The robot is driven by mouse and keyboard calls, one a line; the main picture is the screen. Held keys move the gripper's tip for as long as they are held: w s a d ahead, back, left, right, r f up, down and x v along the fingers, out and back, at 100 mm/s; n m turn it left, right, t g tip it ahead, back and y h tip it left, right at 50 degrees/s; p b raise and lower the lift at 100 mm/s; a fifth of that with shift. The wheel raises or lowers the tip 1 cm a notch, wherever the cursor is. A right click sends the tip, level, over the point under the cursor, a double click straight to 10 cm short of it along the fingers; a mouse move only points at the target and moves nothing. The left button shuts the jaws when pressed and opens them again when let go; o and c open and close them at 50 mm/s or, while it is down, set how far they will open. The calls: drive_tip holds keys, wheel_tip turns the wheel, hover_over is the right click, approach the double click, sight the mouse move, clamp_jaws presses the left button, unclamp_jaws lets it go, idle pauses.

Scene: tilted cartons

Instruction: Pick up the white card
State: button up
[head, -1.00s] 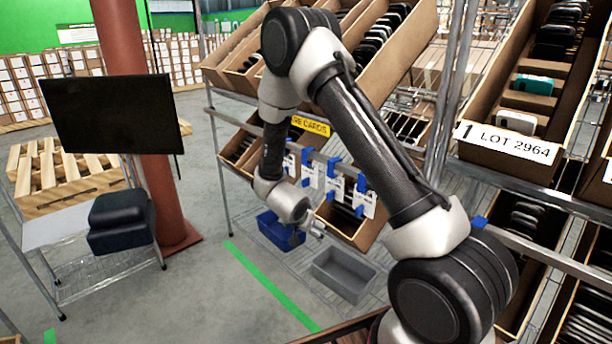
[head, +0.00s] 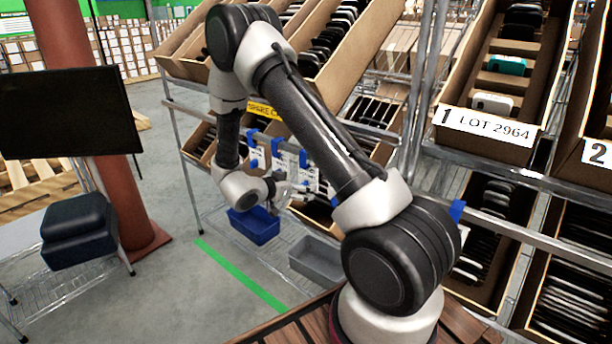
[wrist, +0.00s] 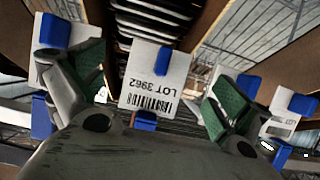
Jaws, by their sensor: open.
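In the wrist view a white card (wrist: 150,82) marked LOT 3962, with a barcode and blue clips, hangs between the fingers of my gripper (wrist: 159,88). The green-padded fingers are open, one on each side of it, with gaps to the card. Another white card (wrist: 62,28) is partly hidden behind the left finger, and one more (wrist: 288,108) is beyond the right finger. In the head view, white cards (head: 309,178) hang from a rail by blue clips. My gripper (head: 285,190) is close to them, its fingers small and hard to make out.
Below the cards are a blue bin (head: 255,227) and a grey bin (head: 316,262) on a wire shelf. Cartons of dark items (wrist: 155,20) lie behind the cards. A tilted carton labelled LOT 2964 (head: 487,122) is at right. Open floor (head: 205,285) is at left.

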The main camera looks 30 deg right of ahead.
sight(305, 182)
drive_tip(key=x, duration=0.4)
drive_tip(key=shift+w+d+r, duration=0.1)
drive_tip(key=shift+d+r, duration=0.05)
drive_tip(key=c, duration=1.1)
